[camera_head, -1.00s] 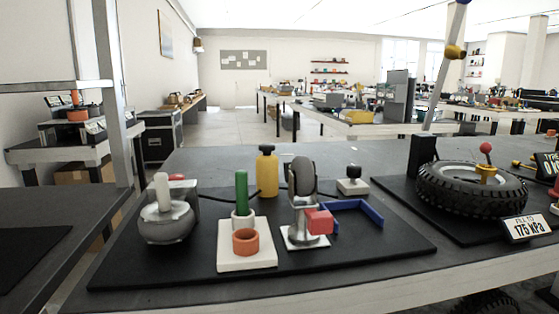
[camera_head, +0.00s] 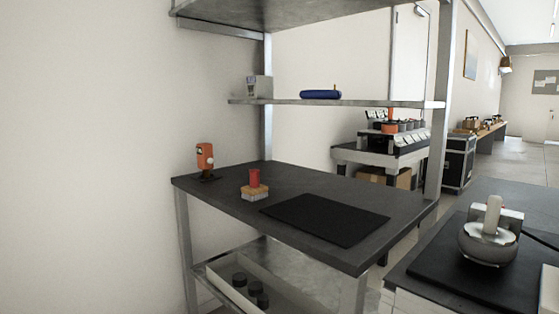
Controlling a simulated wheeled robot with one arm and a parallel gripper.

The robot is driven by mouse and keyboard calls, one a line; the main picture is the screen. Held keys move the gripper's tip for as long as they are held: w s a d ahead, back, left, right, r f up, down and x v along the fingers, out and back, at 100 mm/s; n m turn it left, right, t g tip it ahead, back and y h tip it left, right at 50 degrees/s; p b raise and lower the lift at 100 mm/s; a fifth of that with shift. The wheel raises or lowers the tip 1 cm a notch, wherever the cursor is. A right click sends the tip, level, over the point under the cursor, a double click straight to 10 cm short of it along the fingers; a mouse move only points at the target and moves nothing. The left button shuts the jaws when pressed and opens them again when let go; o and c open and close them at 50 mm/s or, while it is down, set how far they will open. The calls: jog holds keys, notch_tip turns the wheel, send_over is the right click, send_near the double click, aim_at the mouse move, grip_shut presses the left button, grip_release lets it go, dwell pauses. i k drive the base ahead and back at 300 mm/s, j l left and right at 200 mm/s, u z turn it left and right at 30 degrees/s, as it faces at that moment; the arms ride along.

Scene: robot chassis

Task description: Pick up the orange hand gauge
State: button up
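An orange hand gauge (camera_head: 205,156) stands upright on a small dark base at the far left corner of the dark shelf-bench top (camera_head: 227,192). A pale round dial or spot shows on its side. It stands apart from the other items there, with bare wall behind it. My gripper is not in view in the head camera, so I cannot see whether it is open or shut.
A red-handled block (camera_head: 254,186) and a black mat (camera_head: 326,219) lie on the same top. A shelf (camera_head: 360,103) above holds a blue roll (camera_head: 320,95) and a grey item (camera_head: 258,87). A metal post (camera_head: 447,110) stands at right.

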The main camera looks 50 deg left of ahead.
aim_at(204, 151)
jog(key=u, duration=2.2)
jog(key=i+u, duration=0.25)
